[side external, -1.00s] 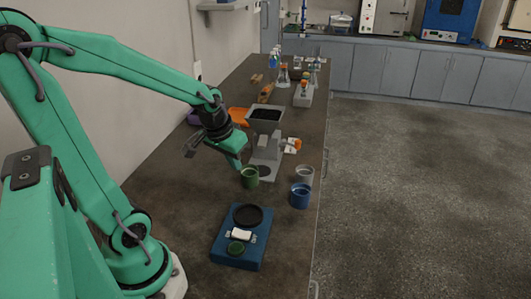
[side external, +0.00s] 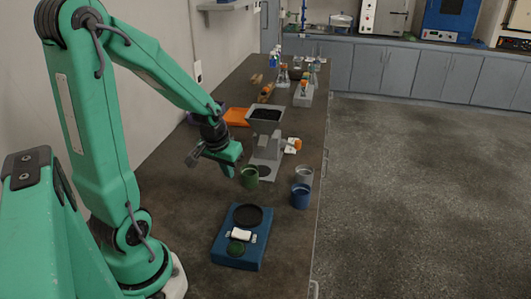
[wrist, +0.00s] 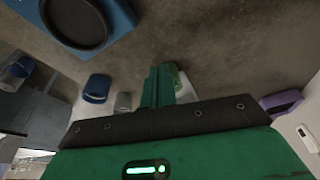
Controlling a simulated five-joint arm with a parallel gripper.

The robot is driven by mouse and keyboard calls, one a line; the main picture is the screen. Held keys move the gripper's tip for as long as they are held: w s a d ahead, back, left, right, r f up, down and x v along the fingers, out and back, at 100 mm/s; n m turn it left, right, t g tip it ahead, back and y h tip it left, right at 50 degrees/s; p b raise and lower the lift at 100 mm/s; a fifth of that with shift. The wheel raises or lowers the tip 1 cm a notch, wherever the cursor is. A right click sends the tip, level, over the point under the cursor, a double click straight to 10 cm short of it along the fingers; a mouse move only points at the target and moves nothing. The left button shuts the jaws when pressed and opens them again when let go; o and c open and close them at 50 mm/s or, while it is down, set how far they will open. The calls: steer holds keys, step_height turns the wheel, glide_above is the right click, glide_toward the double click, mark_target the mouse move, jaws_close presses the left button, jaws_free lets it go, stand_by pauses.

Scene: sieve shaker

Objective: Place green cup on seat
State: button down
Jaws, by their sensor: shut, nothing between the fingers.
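The green cup (side external: 250,178) stands upright on the bench in front of the grey hopper machine. In the wrist view it is mostly hidden behind my fingers, with one green side (wrist: 184,84) showing. My gripper (side external: 229,173) is shut and empty, pointing down just left of the cup. I cannot tell whether it touches the cup. The likely seat is the black round recess (side external: 247,215) on the blue shaker base (side external: 225,247), nearer the camera than the cup. The recess is empty and also shows at the upper left of the wrist view (wrist: 75,20).
A blue cup (side external: 301,196) and a grey cup (side external: 304,175) stand right of the green cup, near the bench edge. The grey hopper machine (side external: 266,145) rises behind. An orange tray (side external: 237,116) lies farther back. The bench left of the blue base is clear.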

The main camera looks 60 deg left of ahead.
mark_target(251, 171)
steer(key=shift+x, duration=4.2)
steer(key=shift+w+a+f, duration=0.15)
steer(key=shift+w+f, duration=0.05)
steer(key=shift+f, duration=0.1)
steer(key=shift+w+a, duration=0.45)
steer(key=shift+w, duration=0.35)
steer(key=shift+w+a, duration=0.4)
steer(key=shift+w, duration=0.35)
steer(key=shift+r, duration=0.1)
steer(key=shift+w+a, duration=0.6)
steer(key=shift+w, duration=0.5)
steer(key=shift+w+a, duration=0.6)
steer(key=shift+w, duration=0.5)
steer(key=shift+w+a, duration=0.6)
steer(key=shift+w, duration=0.5)
steer(key=shift+s, duration=0.15)
steer(key=shift+s+d, duration=0.45)
steer(key=shift+s, duration=0.3)
steer(key=shift+s+d, duration=0.5)
steer(key=shift+s, duration=0.35)
steer(key=v, duration=1)
